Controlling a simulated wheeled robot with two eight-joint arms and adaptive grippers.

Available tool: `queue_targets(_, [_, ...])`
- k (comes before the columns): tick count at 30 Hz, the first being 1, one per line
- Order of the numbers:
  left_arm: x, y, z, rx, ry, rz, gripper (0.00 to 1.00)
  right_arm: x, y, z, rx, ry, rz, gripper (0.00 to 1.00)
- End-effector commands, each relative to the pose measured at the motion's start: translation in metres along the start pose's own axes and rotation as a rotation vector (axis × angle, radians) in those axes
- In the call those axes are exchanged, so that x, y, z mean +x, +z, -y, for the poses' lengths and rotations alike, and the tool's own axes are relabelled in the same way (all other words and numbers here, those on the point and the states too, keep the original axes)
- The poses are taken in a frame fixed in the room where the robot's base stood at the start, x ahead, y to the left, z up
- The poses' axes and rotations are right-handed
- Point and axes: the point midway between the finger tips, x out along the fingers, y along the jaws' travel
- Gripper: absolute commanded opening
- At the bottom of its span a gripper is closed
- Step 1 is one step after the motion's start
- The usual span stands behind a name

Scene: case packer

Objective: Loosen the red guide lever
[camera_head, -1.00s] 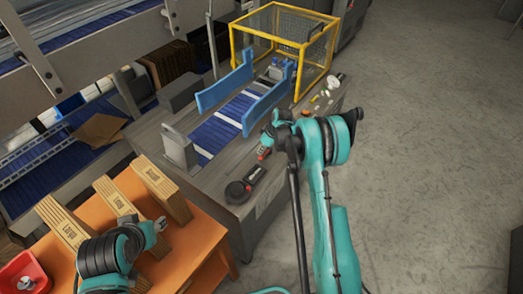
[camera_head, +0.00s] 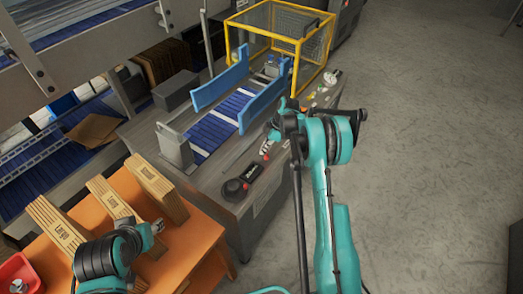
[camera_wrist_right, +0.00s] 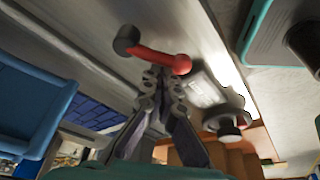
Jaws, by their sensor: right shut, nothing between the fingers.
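The red guide lever (camera_wrist_right: 155,58) shows in the right wrist view as a red bar with a dark round knob at its left end. My right gripper (camera_wrist_right: 163,76) is shut and empty, its tips at or very near the lever's right end; I cannot tell whether they touch. In the head view the right gripper (camera_head: 266,147) is small, beside the conveyor, with red spots near its tips. Blue guide rails (camera_head: 262,101) stand over the conveyor. My left gripper (camera_head: 156,228) is above the orange table; its jaw state is unclear.
Flat cartons (camera_head: 157,187) stand on the orange table (camera_head: 190,248) beside a red bin (camera_head: 18,272). A black device (camera_head: 235,190) lies on the conveyor's grey side. A yellow cage (camera_head: 300,42) stands at the far end. The floor at right is clear.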

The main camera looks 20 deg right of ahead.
Motion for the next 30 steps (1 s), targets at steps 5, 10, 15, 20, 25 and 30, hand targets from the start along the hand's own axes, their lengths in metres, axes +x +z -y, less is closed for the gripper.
queue_targets(5, [0.004, 0.003, 0.000, 0.000, 0.000, 0.000, 0.40, -0.002, 0.008, 0.001, -0.154, -0.058, 0.000, 0.00])
queue_targets(10, [0.006, 0.004, 0.000, 0.000, 0.000, 0.000, 0.40, -0.005, 0.015, 0.002, -0.152, -0.056, 0.001, 0.00])
queue_targets(15, [0.008, 0.006, 0.000, 0.000, 0.000, 0.000, 0.40, -0.007, 0.021, 0.001, -0.150, -0.055, 0.001, 0.00])
queue_targets(20, [0.009, 0.007, 0.000, 0.000, 0.000, 0.000, 0.40, -0.009, 0.026, 0.000, -0.149, -0.055, 0.001, 0.00])
queue_targets(25, [0.010, 0.007, 0.000, 0.000, 0.000, 0.000, 0.40, -0.010, 0.029, -0.001, -0.150, -0.055, 0.001, 0.00])
queue_targets(30, [0.011, 0.008, 0.000, 0.000, 0.000, 0.000, 0.40, -0.011, 0.030, -0.002, -0.149, -0.054, 0.002, 0.00])
